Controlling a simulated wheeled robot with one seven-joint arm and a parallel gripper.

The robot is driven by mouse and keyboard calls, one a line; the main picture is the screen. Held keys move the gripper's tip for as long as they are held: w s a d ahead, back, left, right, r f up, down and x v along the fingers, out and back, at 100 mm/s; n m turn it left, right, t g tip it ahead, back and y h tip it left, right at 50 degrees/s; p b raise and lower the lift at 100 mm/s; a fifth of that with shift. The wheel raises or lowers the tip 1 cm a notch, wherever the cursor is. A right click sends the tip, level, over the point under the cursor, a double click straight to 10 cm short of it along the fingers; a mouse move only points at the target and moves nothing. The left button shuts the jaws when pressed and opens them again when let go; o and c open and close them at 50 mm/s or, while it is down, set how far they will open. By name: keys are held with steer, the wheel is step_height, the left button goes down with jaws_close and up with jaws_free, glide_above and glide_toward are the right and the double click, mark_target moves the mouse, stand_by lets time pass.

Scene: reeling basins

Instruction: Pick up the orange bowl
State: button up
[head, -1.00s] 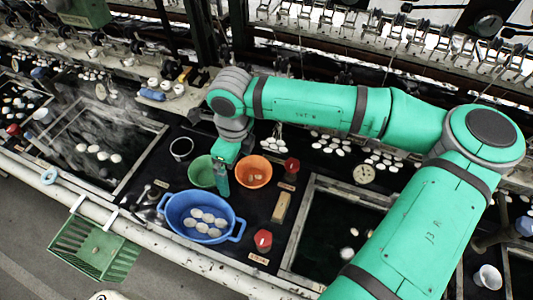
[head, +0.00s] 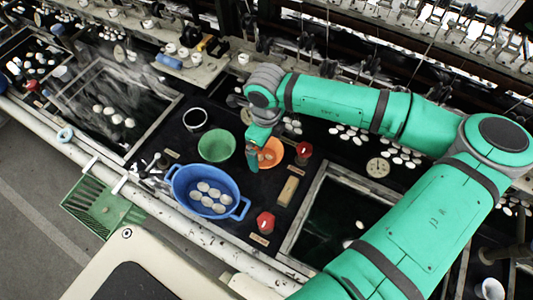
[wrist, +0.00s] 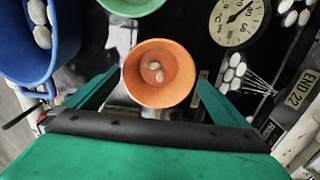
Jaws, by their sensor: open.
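The orange bowl (head: 270,153) stands on the dark bench, right of the green bowl (head: 216,145). In the wrist view the orange bowl (wrist: 158,73) is upright with a few pale cocoons in it. My gripper (head: 254,168) is at the bowl's near left side and hides part of it in the head view. In the wrist view my open gripper (wrist: 155,90) has one finger on each side of the bowl's near part, with a gap to each. Nothing is held.
A blue tub (head: 208,192) of cocoons stands at the front left. Red-topped jars (head: 304,150) and a tan block (head: 288,190) are close on the right. A dial gauge (wrist: 238,22) lies beyond the bowl. A dark basin (head: 335,220) is further right.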

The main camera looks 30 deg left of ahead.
mark_target(264, 158)
steer(key=shift+s+a+f, duration=0.15)
steer(key=shift+f, duration=0.6)
steer(key=shift+s+a+f, duration=0.1)
steer(key=shift+a+f, duration=0.05)
steer(key=shift+f, duration=0.55)
steer(key=shift+c, duration=0.3)
steer(key=shift+d, duration=0.1)
steer(key=c, duration=1.2)
steer(key=shift+w, duration=0.15)
steer(key=shift+r, duration=0.2)
